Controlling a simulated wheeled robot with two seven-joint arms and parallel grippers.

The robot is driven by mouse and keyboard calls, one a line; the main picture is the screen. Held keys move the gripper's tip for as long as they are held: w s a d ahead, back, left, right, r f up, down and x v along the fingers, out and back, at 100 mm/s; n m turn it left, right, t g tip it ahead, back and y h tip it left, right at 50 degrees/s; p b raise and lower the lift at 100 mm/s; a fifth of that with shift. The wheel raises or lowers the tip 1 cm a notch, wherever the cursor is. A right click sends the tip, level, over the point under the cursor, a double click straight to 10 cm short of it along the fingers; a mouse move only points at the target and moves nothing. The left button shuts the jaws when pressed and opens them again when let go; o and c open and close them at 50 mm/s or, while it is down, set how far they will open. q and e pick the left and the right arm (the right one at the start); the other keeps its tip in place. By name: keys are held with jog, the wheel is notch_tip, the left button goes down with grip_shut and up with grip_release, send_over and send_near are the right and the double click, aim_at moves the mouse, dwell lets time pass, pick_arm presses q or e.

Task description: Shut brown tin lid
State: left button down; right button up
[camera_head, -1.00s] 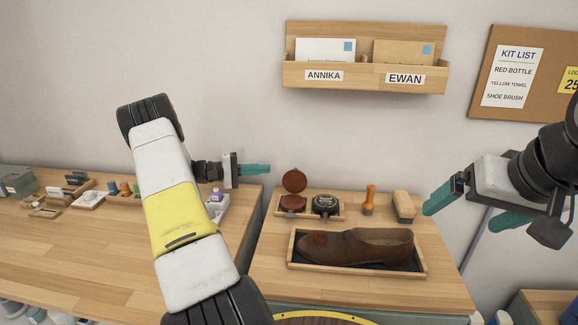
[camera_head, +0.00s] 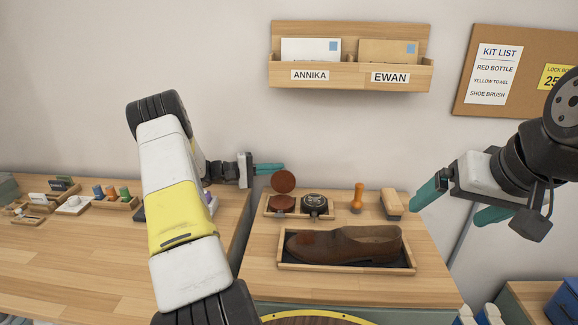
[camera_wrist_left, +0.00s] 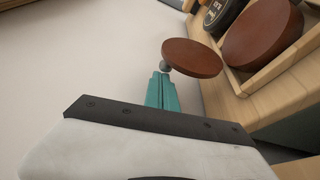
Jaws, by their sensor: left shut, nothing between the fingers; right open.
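The brown tin (camera_head: 282,203) sits in a small wooden tray on the right-hand table. Its round lid (camera_head: 283,181) stands raised, hinged at the back. The lid also shows in the left wrist view (camera_wrist_left: 192,57), with the tin's brown body (camera_wrist_left: 262,36) beside it. My left gripper (camera_head: 283,169) is shut and empty, its teal fingertips just behind and above the lid's top edge. In the wrist view its fingertips (camera_wrist_left: 160,78) are close to the lid's edge; I cannot tell whether they touch. My right gripper (camera_head: 452,204) is open and empty, in the air right of the table.
A black tin (camera_head: 314,205) stands right beside the brown tin in the tray (camera_head: 298,217). A shoe brush (camera_head: 391,204), an orange-handled tool (camera_head: 357,199) and a brown shoe (camera_head: 345,244) in a tray are nearby. A letter rack (camera_head: 350,75) hangs on the wall above.

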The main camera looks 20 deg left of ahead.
pick_arm(q)
jog(key=shift+s+r+m, duration=0.35)
jog(key=shift+s+m, duration=0.15)
jog(key=shift+m, duration=0.1)
jog(key=shift+s+d+r, duration=0.15)
jog(key=shift+s+r, duration=0.1)
jog(key=shift+s, duration=0.15)
